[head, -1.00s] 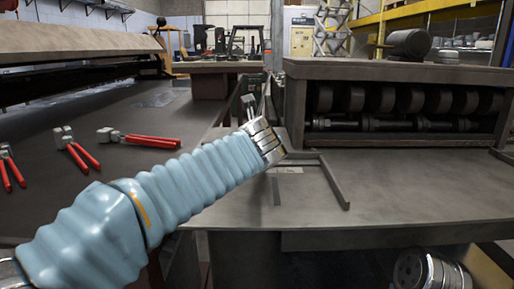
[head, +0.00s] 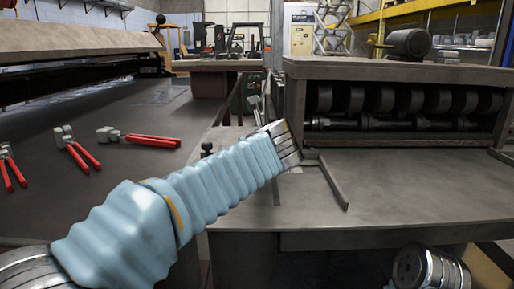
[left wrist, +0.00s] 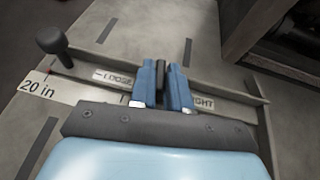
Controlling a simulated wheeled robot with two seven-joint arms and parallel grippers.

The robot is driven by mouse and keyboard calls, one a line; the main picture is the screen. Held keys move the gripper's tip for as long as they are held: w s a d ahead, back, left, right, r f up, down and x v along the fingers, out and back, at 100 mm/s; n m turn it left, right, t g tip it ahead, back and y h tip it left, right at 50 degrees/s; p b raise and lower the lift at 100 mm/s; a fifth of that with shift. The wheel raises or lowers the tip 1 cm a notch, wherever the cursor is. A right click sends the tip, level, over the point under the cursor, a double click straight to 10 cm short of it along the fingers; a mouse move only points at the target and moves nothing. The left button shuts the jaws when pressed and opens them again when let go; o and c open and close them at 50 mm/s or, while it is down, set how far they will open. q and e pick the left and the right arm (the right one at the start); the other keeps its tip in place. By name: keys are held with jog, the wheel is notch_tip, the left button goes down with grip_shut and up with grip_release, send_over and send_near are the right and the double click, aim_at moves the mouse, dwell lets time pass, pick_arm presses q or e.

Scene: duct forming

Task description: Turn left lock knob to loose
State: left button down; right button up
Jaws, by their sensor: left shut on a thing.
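In the left wrist view, the two blue fingers of my left gripper (left wrist: 162,88) are shut on a dark upright piece, which looks like the lock knob (left wrist: 161,78). It stands at a strip between a LOOSE label (left wrist: 114,78) on its left and a partly hidden TIGHT label (left wrist: 204,103) on its right. In the head view my left arm reaches in from the left to the near table's left edge; its wrist hides the held piece. My right gripper is out of view.
Another black knob (left wrist: 51,40) stands left of the strip, near a "20 in" label (left wrist: 38,91); it also shows in the head view (head: 206,148). A roller machine (head: 400,100) stands at the right. Red-handled pliers (head: 80,153) lie on the left table (head: 100,195).

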pick_arm(q)
jog(key=c, duration=1.2)
grip_release()
jog(key=shift+s, duration=0.1)
jog(key=v, duration=1.3)
jog(key=shift+s+b, duration=0.35)
jog(key=shift+b, duration=0.05)
jog(key=shift+c, duration=0.2)
